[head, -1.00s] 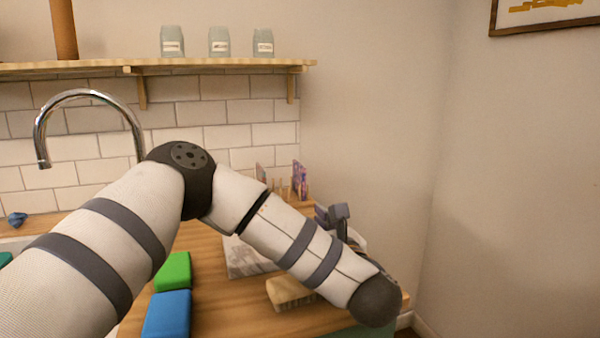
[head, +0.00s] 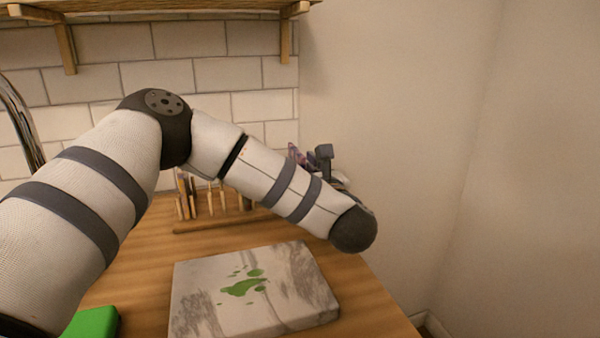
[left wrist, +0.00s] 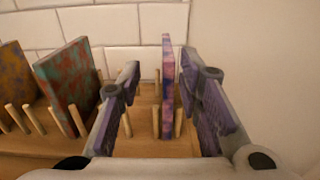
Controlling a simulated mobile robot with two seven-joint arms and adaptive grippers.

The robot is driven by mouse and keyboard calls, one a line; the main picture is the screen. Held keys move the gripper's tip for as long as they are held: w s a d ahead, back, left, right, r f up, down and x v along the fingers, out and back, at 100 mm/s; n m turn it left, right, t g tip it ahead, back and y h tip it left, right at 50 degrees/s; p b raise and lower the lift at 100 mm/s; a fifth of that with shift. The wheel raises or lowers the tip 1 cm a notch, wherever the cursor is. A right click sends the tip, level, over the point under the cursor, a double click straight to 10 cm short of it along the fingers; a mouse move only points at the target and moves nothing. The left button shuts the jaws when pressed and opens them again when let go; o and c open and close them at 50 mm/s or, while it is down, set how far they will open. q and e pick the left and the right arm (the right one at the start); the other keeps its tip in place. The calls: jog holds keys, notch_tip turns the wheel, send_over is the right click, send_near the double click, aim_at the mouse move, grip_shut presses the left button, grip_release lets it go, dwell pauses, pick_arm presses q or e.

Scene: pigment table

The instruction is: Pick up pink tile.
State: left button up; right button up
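The pink tile (left wrist: 168,88) is thin, with pink and purple mottling. It stands upright among wooden pegs, nearly edge-on in the left wrist view. My left gripper (left wrist: 162,64) is open, with one purple-padded finger on each side of the tile. Gaps show on both sides, wider on the left. In the head view the left gripper (head: 324,155) is mostly hidden behind my forearm, and only a bit of the tile (head: 296,156) shows beside it. My right gripper is not in view.
The peg rack (head: 215,222) stands at the back of the counter. A red-green tile (left wrist: 68,85) and a yellowish tile (left wrist: 15,75) stand to the left. A marble slab (head: 255,300) with green smears lies in front. The wall is close on the right.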

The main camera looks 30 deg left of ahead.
aim_at(296, 149)
pick_arm(q)
jog(key=x, duration=0.2)
jog(key=b+x, duration=0.1)
jog(key=x, duration=0.2)
jog(key=shift+w+r+b, duration=0.15)
jog(key=shift+w+b, duration=0.15)
jog(key=shift+w, duration=0.2)
jog(key=shift+w+a+r, duration=0.15)
jog(key=shift+w+a, duration=0.05)
jog(key=shift+r, duration=0.2)
grip_shut()
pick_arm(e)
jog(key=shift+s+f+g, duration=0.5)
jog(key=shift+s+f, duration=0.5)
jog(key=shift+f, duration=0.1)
